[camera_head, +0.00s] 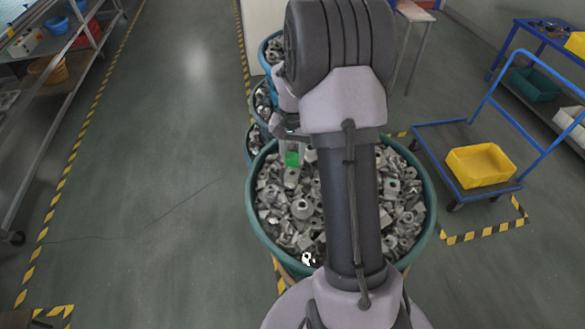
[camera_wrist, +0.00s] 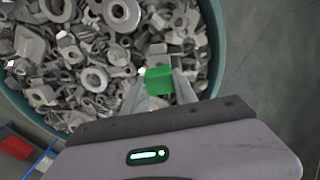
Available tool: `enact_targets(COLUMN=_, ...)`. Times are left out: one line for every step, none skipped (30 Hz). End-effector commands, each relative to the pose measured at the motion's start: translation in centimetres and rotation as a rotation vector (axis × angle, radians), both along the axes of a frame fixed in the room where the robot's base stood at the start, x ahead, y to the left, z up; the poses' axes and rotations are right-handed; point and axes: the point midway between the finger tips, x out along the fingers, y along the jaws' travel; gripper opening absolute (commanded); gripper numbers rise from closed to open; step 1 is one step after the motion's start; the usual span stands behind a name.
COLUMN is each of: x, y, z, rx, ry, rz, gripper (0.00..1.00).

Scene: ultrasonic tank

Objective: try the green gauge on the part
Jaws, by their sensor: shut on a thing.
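The green gauge (camera_wrist: 159,80) is a small green block held between the tips of my gripper (camera_wrist: 158,92) in the wrist view. In the head view the green gauge (camera_head: 292,159) shows just left of my arm, over the far part of a round teal tub (camera_head: 431,222). My gripper is shut on the gauge, above a heap of grey metal parts (camera_wrist: 95,45). I cannot tell which of these is the part. My arm hides the middle of the tub in the head view.
More teal tubs (camera_head: 262,98) of metal parts stand behind. A blue trolley (camera_head: 455,140) with a yellow bin (camera_head: 480,166) stands at the right. A shelf rack (camera_head: 60,75) is at the far left. The floor (camera_head: 165,170) between is clear.

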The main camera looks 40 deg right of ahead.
Motion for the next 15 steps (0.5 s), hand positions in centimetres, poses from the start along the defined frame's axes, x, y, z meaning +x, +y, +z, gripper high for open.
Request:
enact_targets(x=0.0, y=0.0, z=-0.7, rx=0.001, ry=0.001, rz=0.0, gripper=0.0)
enact_targets(x=0.0, y=0.0, z=-1.1, rx=0.001, ry=0.001, rz=0.0, gripper=0.0)
enact_targets(x=0.0, y=0.0, z=-1.5, rx=0.001, ry=0.001, rz=0.0, gripper=0.0)
enact_targets(x=0.0, y=0.0, z=-1.7, rx=0.001, ry=0.001, rz=0.0, gripper=0.0)
enact_targets(x=0.0, y=0.0, z=-2.0, rx=0.001, ry=0.001, rz=0.0, gripper=0.0)
enact_targets(x=0.0, y=0.0, z=-2.1, rx=0.0, ry=0.0, rz=0.0, gripper=0.0)
enact_targets(x=0.0, y=0.0, z=-2.1, rx=0.0, ry=0.0, rz=0.0, gripper=0.0)
enact_targets(x=0.0, y=0.0, z=-2.1, rx=0.0, ry=0.0, rz=0.0, gripper=0.0)
enact_targets(x=0.0, y=0.0, z=-2.0, rx=0.0, ry=0.0, rz=0.0, gripper=0.0)
enact_targets(x=0.0, y=0.0, z=-2.0, rx=0.0, ry=0.0, rz=0.0, gripper=0.0)
enact_targets(x=0.0, y=0.0, z=-2.0, rx=0.0, ry=0.0, rz=0.0, gripper=0.0)
enact_targets(x=0.0, y=0.0, z=-1.9, rx=0.0, ry=0.0, rz=0.0, gripper=0.0)
enact_targets(x=0.0, y=0.0, z=-1.9, rx=0.0, ry=0.0, rz=0.0, gripper=0.0)
enact_targets(x=0.0, y=0.0, z=-1.9, rx=0.0, ry=0.0, rz=0.0, gripper=0.0)
enact_targets(x=0.0, y=0.0, z=-2.0, rx=0.0, ry=0.0, rz=0.0, gripper=0.0)
